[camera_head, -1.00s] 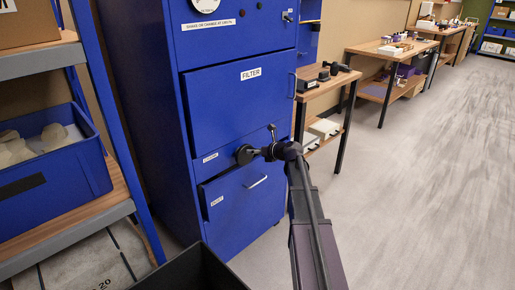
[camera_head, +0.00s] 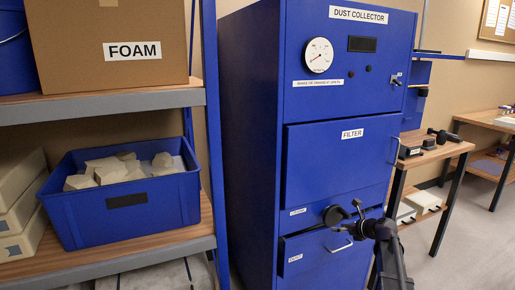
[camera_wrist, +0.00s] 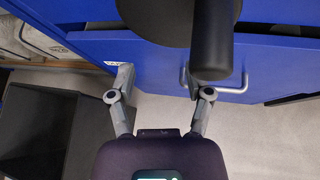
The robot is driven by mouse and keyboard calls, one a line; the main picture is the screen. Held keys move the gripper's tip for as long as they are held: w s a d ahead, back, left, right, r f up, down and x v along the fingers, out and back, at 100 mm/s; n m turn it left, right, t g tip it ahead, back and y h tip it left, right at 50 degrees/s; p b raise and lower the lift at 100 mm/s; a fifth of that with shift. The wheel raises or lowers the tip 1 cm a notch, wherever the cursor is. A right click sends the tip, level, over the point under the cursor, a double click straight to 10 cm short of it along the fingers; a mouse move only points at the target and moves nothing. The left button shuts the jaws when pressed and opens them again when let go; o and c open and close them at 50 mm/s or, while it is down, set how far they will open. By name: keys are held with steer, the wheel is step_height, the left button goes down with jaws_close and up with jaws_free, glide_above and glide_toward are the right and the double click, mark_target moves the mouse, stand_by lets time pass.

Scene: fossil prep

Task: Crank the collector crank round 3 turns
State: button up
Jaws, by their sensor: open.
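The collector crank shows as a round black disc (camera_head: 336,215) on the front of the blue dust collector (camera_head: 262,120), between the filter panel and the drawer below. In the wrist view its dark disc (camera_wrist: 155,15) is at the top, and its black cylindrical handle (camera_wrist: 212,45) points toward me. My gripper (camera_wrist: 160,78) is open, with its two grey fingers spread and nothing between them. The handle's end overlaps the right finger's tip in the picture; I cannot tell if they touch. In the head view my gripper (camera_head: 368,220) is just right of the disc.
A drawer with a metal handle (camera_head: 341,246) sits below the crank, slightly pulled out. A shelf with a blue bin (camera_head: 125,215) of pale blocks and a foam box (camera_head: 115,45) stands left. A dark open bin (camera_wrist: 40,130) is low left. A workbench (camera_head: 440,158) stands right.

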steer(key=s+a+f+n+g+h, duration=0.2)
steer(key=s+a+f+n+g, duration=0.35)
steer(key=s+a+n, duration=0.75)
steer(key=s+a+f+n+g+h+p, duration=0.2)
steer(key=s+n+g+h, duration=0.3)
steer(key=s+n, duration=1.1)
step_height(320, 180, up, 27)
steer(key=w+n+p, duration=0.1)
steer(key=p, duration=2.5)
steer(key=shift+w+a+f+t+h+p, duration=0.2)
steer(key=shift+t+h+p, duration=0.15)
steer(key=shift+t, duration=0.1)
steer(key=shift+f, duration=0.15)
